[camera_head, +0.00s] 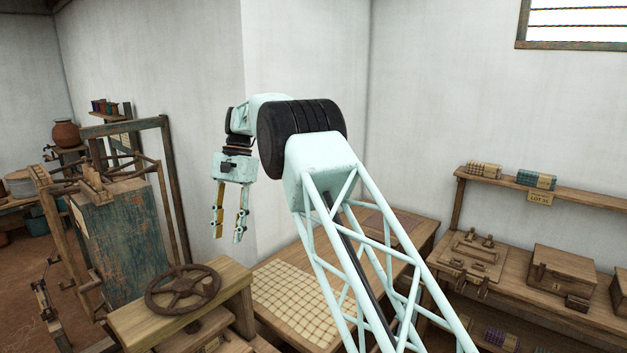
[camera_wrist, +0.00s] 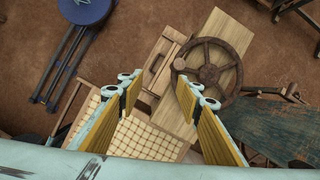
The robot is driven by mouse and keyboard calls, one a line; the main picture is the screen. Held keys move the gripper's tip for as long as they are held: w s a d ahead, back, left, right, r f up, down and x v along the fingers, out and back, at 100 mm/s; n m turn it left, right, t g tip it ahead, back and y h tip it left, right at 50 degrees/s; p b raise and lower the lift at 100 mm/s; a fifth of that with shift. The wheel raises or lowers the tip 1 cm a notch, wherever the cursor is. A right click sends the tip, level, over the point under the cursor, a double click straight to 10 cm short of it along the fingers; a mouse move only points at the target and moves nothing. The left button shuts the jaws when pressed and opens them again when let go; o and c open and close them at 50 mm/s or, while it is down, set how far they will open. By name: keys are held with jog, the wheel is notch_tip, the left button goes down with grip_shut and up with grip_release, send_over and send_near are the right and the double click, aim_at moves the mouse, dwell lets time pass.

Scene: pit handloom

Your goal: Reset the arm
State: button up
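My arm is raised, and my gripper (camera_head: 227,232) hangs from its end, pointing down in the head view. Its two yellow-padded fingers are apart with nothing between them. The wrist view also shows my gripper (camera_wrist: 160,88) open and empty. Below it lie a wooden bench with a rusty handwheel (camera_wrist: 209,73) and a checked cloth (camera_wrist: 147,134). The fingers are well above these and touch nothing.
The handwheel (camera_head: 183,289) and checked cloth (camera_head: 292,292) are low in front. A worn blue-green panel (camera_head: 128,240) stands at left. A wall shelf (camera_head: 560,193) and a wooden box (camera_head: 562,275) are at right. A round blue stool (camera_wrist: 84,10) stands on the floor.

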jog(key=s+d+r+t+b, duration=0.1)
jog(key=s+d+r+b, duration=0.1)
jog(key=s+d+r, duration=0.45)
jog(key=s+d+r+t+b, duration=0.15)
jog(key=d+r, duration=0.25)
jog(key=d, duration=0.5)
jog(key=s+d+r+b, duration=0.2)
jog(key=s+d+r, duration=0.3)
jog(key=d, duration=0.2)
jog(key=s+d+r+n+t+b, duration=0.1)
jog(key=s+d+b, duration=0.2)
jog(key=s+d, duration=0.45)
jog(key=s+d+f+t+b, duration=0.1)
jog(key=s+d, duration=0.3)
jog(key=s, duration=0.3)
jog(key=s+d+f+n+b, duration=0.1)
jog(key=s+d+f, duration=0.15)
jog(key=s, duration=0.35)
jog(key=s+d+t+b, duration=0.1)
jog(key=s+d+b, duration=0.1)
jog(key=s+d, duration=0.4)
jog(key=s+d+f+t+b, duration=0.1)
jog(key=s+d+f, duration=0.1)
jog(key=s+f, duration=0.4)
jog(key=s+d+f+n+t+h+b, duration=0.1)
jog(key=s+f, duration=0.5)
jog(key=s, duration=0.7)
jog(key=shift+s+d+f+h+b, duration=0.3)
jog(key=shift+s+d+f+b, duration=0.1)
jog(key=shift+d+b, duration=0.4)
